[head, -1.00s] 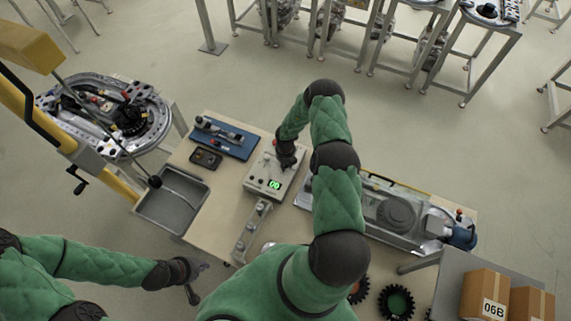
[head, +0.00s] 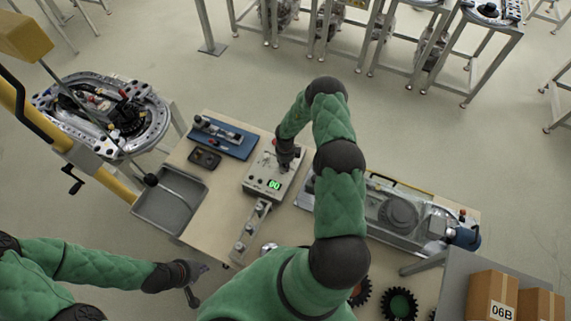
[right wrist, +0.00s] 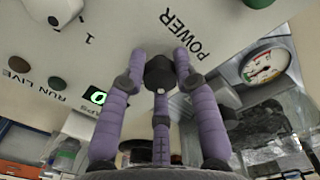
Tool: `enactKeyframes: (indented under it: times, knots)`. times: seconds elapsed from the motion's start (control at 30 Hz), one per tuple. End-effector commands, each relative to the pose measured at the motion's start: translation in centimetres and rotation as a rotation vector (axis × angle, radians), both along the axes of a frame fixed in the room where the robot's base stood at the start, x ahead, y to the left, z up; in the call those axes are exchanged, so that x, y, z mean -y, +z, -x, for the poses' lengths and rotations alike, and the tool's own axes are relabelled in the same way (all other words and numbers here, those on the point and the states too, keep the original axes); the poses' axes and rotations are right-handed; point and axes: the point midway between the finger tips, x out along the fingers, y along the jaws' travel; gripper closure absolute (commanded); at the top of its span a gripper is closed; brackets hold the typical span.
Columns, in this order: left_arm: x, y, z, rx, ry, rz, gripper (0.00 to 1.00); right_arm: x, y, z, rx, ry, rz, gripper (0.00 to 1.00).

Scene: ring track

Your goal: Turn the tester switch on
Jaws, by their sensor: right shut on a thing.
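The tester (head: 255,184) is a cream box on the table, with a lit green display (head: 274,184). In the right wrist view its panel (right wrist: 110,65) carries the labels POWER and RUN LIVE. The tester switch, a dark knob (right wrist: 160,72) beside POWER, sits between my right fingers. My right gripper (right wrist: 160,80) is shut on this knob; in the head view it (head: 286,160) covers the knob from above. Whether the knob is turned is hard to tell. My left gripper (head: 197,283) is empty with its fingers apart, off the table's lower left.
A grey tray (head: 140,208) lies at the table's left, with a blue tool mat (head: 241,150) behind. A silver bracket (head: 250,230) lies in front of the tester. A clear-covered machine (head: 385,213) stands to the right. A gauge (right wrist: 265,65) is near my right wrist.

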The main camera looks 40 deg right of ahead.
Motion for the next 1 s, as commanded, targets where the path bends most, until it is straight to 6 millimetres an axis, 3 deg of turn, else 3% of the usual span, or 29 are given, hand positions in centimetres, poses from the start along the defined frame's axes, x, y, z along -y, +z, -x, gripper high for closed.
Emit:
enactKeyframes:
  times: [0.6,1.0]
  knots:
    - [-0.01,0.07,0.00,0.000,0.000,0.000,1.00,0.05,0.21,-0.33,0.007,0.539,0.004,1.00]
    - [0.00,0.14,-0.01,0.000,0.000,0.000,1.00,0.02,0.20,-0.34,0.009,0.710,0.004,1.00]
